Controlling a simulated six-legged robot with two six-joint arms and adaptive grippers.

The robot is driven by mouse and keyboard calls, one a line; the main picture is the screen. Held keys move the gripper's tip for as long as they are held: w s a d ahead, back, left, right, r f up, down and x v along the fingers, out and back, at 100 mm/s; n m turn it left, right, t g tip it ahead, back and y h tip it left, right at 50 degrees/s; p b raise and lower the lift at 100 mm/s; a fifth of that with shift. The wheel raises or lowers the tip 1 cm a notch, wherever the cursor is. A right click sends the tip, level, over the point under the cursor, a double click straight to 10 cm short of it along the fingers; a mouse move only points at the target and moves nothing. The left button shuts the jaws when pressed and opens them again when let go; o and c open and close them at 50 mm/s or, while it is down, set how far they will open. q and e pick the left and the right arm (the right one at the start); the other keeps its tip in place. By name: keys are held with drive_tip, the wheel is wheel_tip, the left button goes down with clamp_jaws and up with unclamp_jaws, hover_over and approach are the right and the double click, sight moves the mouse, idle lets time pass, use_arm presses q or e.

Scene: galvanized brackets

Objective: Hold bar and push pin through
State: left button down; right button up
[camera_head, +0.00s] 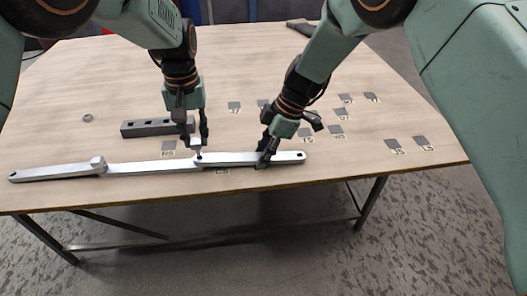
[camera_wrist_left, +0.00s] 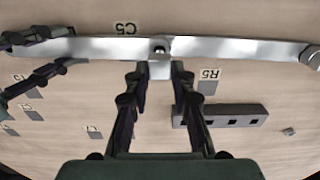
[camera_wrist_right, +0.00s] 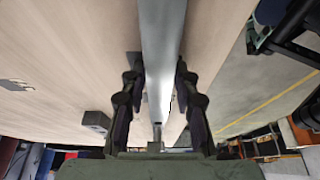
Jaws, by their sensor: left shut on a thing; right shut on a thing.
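A long silvery bar (camera_head: 150,167) of jointed links lies along the table's front edge, with a small raised block (camera_head: 98,163) at its left joint. My left gripper (camera_head: 197,142) points down at the middle joint, shut on a small light metal pin (camera_wrist_left: 160,70). In the left wrist view the pin is between the fingertips, beside a dark round hole in the bar (camera_wrist_left: 220,48). How deep the pin sits is unclear. My right gripper (camera_head: 265,154) is shut on the bar's right link (camera_head: 290,156); in the right wrist view the bar (camera_wrist_right: 162,50) runs between its fingers.
A dark grey block with square holes (camera_head: 145,129) lies behind the bar. A small ring-like part (camera_head: 88,117) is at the left. Several dark squares with labels (camera_head: 392,144) are spread over the right side of the wooden table (camera_head: 60,80). The table's front edge is close to the bar.

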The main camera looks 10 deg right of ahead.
clamp_jaws()
use_arm(q)
drive_tip(key=shift+f, duration=1.65)
idle(1.9)
drive_tip(key=c, duration=1.1)
unclamp_jaws()
drive_tip(key=shift+o, duration=0.2)
drive_tip(key=shift+r, duration=3)
